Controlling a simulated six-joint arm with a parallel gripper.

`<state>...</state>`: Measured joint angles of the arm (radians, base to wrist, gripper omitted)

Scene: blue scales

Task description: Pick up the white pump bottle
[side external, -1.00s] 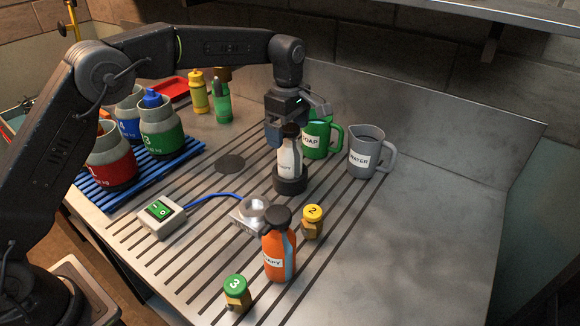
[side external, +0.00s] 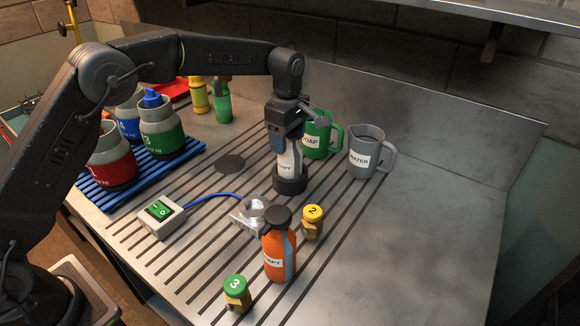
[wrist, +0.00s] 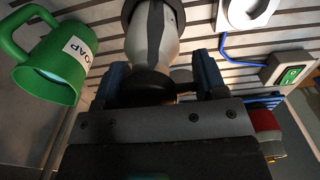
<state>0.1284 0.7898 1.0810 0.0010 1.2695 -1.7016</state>
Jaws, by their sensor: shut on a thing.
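The white pump bottle (side external: 289,161) stands upright in a black round base (side external: 290,186) on the grooved steel counter. It also shows in the wrist view (wrist: 158,45), between my two blue fingers. My gripper (side external: 287,142) points down over the bottle and is shut on its upper part. The bottle's top is hidden by my gripper in the side view; in the wrist view its dark cap (wrist: 146,84) sits between the fingers. I see no gap between the bottle and the black base.
A green SOAP jug (side external: 315,140) stands close behind my gripper, with a grey WATER jug (side external: 367,158) to its right. In front are a scale (side external: 250,212), an orange bottle (side external: 278,252) and two capped jars. The right side of the counter is clear.

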